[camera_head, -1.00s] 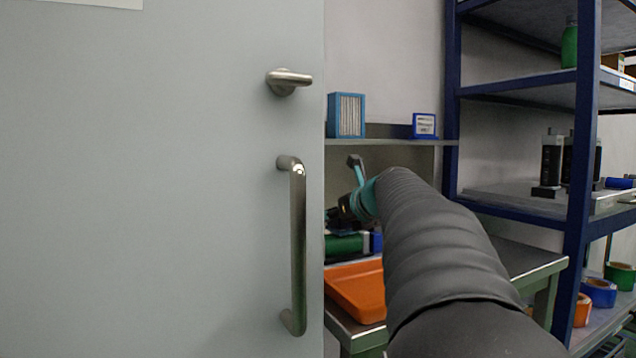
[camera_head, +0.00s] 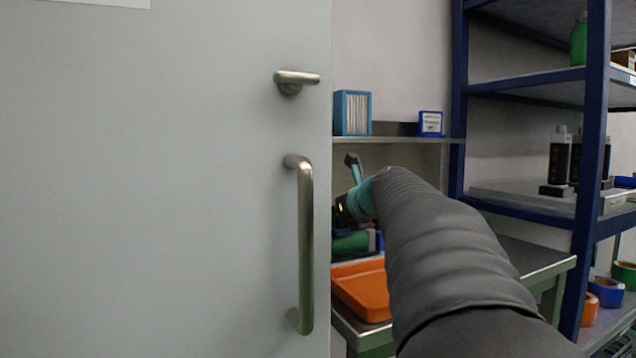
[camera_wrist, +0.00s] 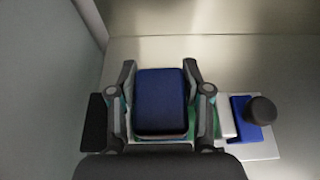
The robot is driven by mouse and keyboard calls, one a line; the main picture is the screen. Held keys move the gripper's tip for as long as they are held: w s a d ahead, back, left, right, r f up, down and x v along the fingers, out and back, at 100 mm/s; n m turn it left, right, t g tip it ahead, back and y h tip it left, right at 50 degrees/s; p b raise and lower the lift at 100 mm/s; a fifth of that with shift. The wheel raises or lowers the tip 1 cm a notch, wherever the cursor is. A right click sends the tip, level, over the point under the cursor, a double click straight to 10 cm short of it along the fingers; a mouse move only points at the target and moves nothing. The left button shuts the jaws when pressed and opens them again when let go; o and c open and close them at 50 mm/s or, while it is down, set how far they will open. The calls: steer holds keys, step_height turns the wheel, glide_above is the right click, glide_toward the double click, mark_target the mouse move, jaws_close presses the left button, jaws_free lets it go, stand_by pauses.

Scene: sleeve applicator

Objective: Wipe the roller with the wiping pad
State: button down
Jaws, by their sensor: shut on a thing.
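In the wrist view, my gripper (camera_wrist: 160,80) is shut on a dark blue pad (camera_wrist: 161,98), one finger along each side of it. I take this to be the wiping pad. A black part (camera_wrist: 95,120) shows left of the gripper, and a light plate (camera_wrist: 262,145) bearing a blue block (camera_wrist: 240,118) and a black knob (camera_wrist: 262,110) shows to the right. I cannot tell whether either belongs to the roller. In the head view, my arm reaches past the door edge and hides most of the gripper; a green cylinder (camera_head: 350,242), perhaps the roller, shows below it.
A grey door (camera_head: 150,190) with a handle (camera_head: 304,245) fills the left of the head view, close beside my arm. An orange tray (camera_head: 362,292) sits on the metal table (camera_head: 530,262). A blue shelf rack (camera_head: 590,170) stands at right. A wall shelf (camera_head: 400,140) holds small boxes.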

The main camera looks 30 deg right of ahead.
steer(key=shift+a, duration=1)
steer(key=r, duration=0.3)
steer(key=shift+w+a+r, duration=0.15)
steer(key=shift+a+r, duration=0.1)
steer(key=shift+a, duration=0.05)
steer(key=shift+d+r, duration=0.2)
steer(key=shift+r, duration=1.9)
